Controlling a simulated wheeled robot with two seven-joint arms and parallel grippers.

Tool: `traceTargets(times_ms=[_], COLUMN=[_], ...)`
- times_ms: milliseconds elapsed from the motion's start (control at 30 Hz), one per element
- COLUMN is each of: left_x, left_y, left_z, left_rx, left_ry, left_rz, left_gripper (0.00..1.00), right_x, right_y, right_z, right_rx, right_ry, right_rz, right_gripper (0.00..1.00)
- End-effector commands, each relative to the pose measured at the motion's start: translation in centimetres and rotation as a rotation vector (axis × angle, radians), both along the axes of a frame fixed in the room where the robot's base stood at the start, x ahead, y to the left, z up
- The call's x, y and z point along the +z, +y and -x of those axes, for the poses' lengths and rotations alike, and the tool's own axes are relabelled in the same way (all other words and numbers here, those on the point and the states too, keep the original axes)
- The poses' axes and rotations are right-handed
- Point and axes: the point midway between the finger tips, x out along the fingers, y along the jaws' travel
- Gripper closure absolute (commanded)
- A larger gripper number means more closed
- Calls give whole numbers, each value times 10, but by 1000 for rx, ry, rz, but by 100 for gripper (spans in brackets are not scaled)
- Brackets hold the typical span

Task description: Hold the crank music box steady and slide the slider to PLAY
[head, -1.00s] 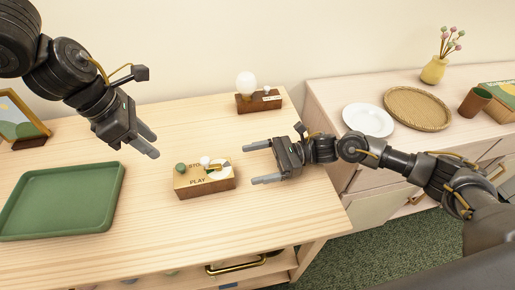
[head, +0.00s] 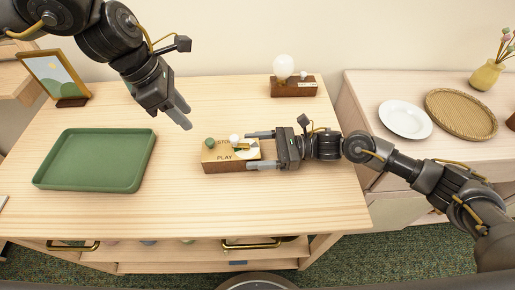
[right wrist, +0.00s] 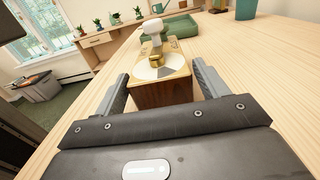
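The crank music box (head: 225,166) is a wooden block on the table with STOP and PLAY lettering on its top. A green knob (head: 209,142) stands at its left end, beside STOP. A white crank knob (head: 234,139) with brass parts stands over a pale disc; the knob also shows in the right wrist view (right wrist: 153,27). My right gripper (head: 250,150) is open, with its fingers on either side of the box's right end. In the right wrist view, the box (right wrist: 163,93) sits between the fingers with small gaps. My left gripper (head: 186,116) hangs empty and open, up and left of the box.
A green tray (head: 97,186) lies left on the table, with a framed picture (head: 55,75) behind it. A wooden block with a white globe (head: 284,67) stands at the back. A white plate (head: 404,120) and woven tray (head: 461,115) lie on the right cabinet. The table front is clear.

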Motion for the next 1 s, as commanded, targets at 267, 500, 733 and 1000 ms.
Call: traceTargets(times_ms=[267, 500, 733, 1000], left_x=[0, 0, -8, -31], left_y=[0, 0, 4, 18], left_z=[0, 0, -4, -16], left_rx=[0, 1, 199, 957], left_ry=[0, 0, 154, 756], left_rz=[0, 0, 20, 7], left_gripper=[64, 86, 100, 100], right_x=[0, 0, 0, 0], right_y=[0, 0, 0, 0], right_z=[0, 0, 0, 0], right_rx=[0, 0, 0, 0], right_ry=[0, 0, 0, 0], right_rz=[0, 0, 0, 0], right_gripper=[64, 72, 72, 72])
